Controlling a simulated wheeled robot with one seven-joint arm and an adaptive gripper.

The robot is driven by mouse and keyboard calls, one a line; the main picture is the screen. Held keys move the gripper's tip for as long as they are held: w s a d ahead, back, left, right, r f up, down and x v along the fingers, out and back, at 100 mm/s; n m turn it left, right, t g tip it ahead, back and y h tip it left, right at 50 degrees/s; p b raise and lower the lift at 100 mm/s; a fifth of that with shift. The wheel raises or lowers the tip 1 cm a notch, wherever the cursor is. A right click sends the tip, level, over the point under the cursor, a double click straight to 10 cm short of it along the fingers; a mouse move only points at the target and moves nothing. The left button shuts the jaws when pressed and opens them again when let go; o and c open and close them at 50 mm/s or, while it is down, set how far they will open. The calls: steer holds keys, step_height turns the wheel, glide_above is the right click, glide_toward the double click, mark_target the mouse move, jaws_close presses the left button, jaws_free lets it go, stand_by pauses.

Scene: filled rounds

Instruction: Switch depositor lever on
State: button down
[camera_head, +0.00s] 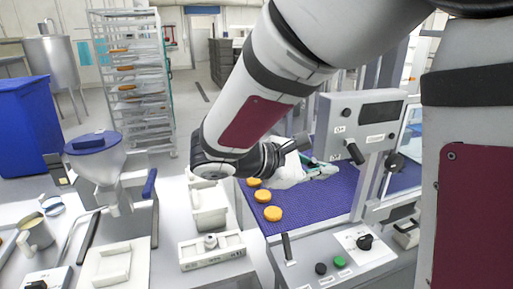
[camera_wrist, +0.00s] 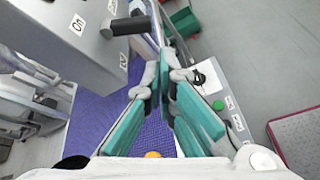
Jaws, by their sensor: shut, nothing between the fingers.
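A grey control box (camera_head: 362,122) with a dark screen carries a black lever (camera_head: 355,152) low on its front. In the wrist view the black lever (camera_wrist: 130,26) sticks out from the box (camera_wrist: 98,45), at the upper left of the fingers; a label reading "On" (camera_wrist: 77,25) is on the box. My gripper (camera_head: 328,171) is just below and left of the lever in the head view, over the blue belt. In the wrist view my gripper (camera_wrist: 165,70) has its teal fingers together and empty. I cannot tell whether it touches the lever.
A blue belt (camera_head: 325,198) with orange rounds (camera_head: 273,214) runs under my gripper. A lower panel (camera_head: 335,265) has a green button (camera_head: 340,261) and a black knob (camera_head: 365,242). A rack (camera_head: 130,75) is behind.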

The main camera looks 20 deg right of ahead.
mark_target(358, 159)
steer(key=shift+w+a+r+n+t+h, duration=0.15)
steer(key=shift+w+a+n+t, duration=0.1)
steer(key=shift+w, duration=0.2)
steer(key=shift+w+a+n+t+h, duration=0.1)
steer(key=shift+w+a+n+t, duration=0.05)
steer(key=shift+w+n, duration=0.2)
steer(key=shift+w+a+r+n+t+h, duration=0.1)
steer(key=shift+w+a+n+t+h, duration=0.1)
steer(key=shift+w, duration=0.3)
steer(key=shift+d, duration=0.1)
steer(key=p+x, duration=0.2)
steer(key=x, duration=0.7)
steer(key=shift+d, duration=0.4)
steer(key=shift+s+n+g+p, duration=0.25)
steer(key=shift+n+g+p, duration=0.15)
steer(key=shift+n+p, duration=0.1)
steer(key=r+n+g+p, duration=0.1)
steer(key=n, duration=0.1)
steer(key=s+n+g+p, duration=0.1)
steer(key=n, duration=0.1)
steer(key=s+r+n+g+p, duration=0.1)
steer(key=n, duration=0.1)
steer(key=shift+s+r+n+g, duration=0.1)
steer(key=shift+r+n+g, duration=0.2)
steer(key=shift+g, duration=0.1)
steer(key=shift+s, duration=0.15)
steer(key=shift+s+r+p, duration=0.3)
steer(key=shift+s+p, duration=0.35)
